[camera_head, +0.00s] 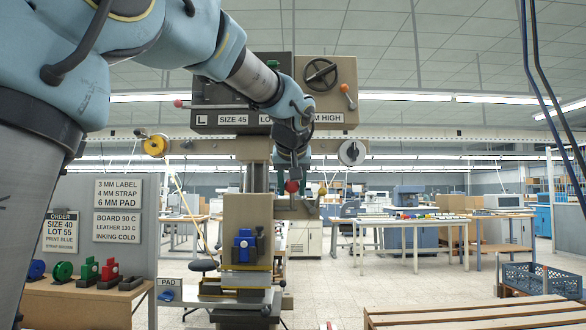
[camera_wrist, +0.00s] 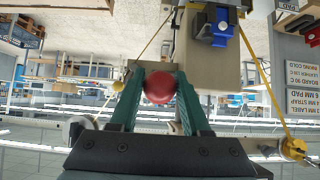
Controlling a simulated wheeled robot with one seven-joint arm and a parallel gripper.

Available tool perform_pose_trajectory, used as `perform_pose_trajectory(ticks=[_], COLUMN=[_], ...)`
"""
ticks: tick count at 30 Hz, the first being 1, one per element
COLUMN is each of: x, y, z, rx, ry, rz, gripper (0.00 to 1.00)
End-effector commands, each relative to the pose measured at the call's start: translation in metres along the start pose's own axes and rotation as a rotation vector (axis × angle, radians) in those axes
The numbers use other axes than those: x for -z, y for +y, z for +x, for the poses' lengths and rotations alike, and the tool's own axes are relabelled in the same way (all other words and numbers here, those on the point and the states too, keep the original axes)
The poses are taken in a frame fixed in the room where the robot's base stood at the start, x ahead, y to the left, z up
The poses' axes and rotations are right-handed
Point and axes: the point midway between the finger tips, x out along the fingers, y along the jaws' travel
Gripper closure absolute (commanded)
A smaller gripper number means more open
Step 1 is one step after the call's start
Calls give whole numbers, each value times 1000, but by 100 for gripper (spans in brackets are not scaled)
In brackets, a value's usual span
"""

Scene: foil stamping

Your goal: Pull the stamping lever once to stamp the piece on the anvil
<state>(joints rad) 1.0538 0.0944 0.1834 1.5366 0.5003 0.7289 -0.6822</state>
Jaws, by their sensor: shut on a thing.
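The stamping press (camera_head: 300,85) stands ahead, with a red ball knob (camera_head: 291,187) below its head, at the end of the stamping lever. My gripper (camera_head: 291,172) comes down from above onto this knob. In the wrist view, the two green fingers of my gripper (camera_wrist: 160,90) are shut on the red knob (camera_wrist: 159,86), one on each side. The lever's rod is mostly hidden.
Coloured blocks stand on a side table (camera_head: 75,303) at left. A wooden slatted bench (camera_head: 480,312) and blue crate (camera_head: 540,280) are at right.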

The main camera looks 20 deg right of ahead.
Motion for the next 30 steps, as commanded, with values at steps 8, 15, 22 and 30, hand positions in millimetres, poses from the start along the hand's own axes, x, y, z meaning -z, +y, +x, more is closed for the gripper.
perform_pose_trajectory(ticks=[8,15,22,30], x=[-13,-15,-34,-40], y=[0,0,0,0], z=[6,8,19,22], rx=[2,2,2,2], ry=[-6,-5,-5,-5], rz=[1,1,1,1], gripper=[100,100,100,100])
